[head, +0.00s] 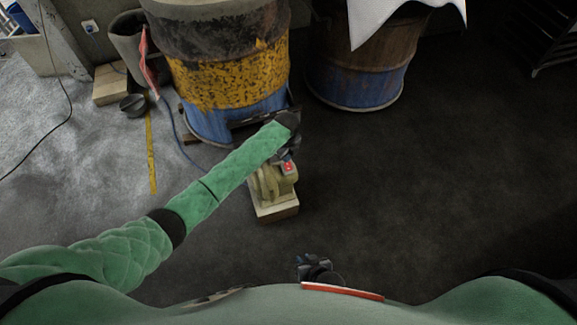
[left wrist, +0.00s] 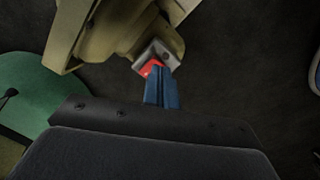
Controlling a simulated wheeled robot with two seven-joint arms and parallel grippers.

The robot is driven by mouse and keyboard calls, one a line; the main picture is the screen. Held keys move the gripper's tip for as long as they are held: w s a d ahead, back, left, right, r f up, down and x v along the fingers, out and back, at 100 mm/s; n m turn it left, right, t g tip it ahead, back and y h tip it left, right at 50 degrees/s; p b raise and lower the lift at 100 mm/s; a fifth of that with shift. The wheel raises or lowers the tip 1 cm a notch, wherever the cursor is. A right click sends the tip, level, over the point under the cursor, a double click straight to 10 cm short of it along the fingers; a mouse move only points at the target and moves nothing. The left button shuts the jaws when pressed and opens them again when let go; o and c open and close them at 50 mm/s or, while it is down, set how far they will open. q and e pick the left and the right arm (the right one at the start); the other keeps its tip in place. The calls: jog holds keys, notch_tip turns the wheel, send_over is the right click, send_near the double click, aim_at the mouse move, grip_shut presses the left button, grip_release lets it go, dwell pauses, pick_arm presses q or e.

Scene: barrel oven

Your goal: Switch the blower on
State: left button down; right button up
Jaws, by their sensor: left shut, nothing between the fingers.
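The blower (head: 268,186) is a yellowish-beige machine on a pale wooden block (head: 277,213), in front of the yellow and blue barrel. Its body also shows at the top of the left wrist view (left wrist: 115,30). On it is a grey switch plate with a red switch (head: 288,167), which shows in the left wrist view (left wrist: 151,67) too. My left gripper (left wrist: 161,84) is shut and empty, its blue fingertips at the red switch and covering part of it. I cannot tell whether they touch. My right gripper (head: 317,269) is low in the head view, far from the blower; its fingers are unclear.
The barrel oven (head: 225,75) stands behind the blower, with a blue hose (head: 178,135) at its left. A rusty barrel (head: 362,70) with a white sheet (head: 400,18) stands to its right.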

pick_arm(q)
jog(key=shift+f, duration=0.45)
dwell(0.6)
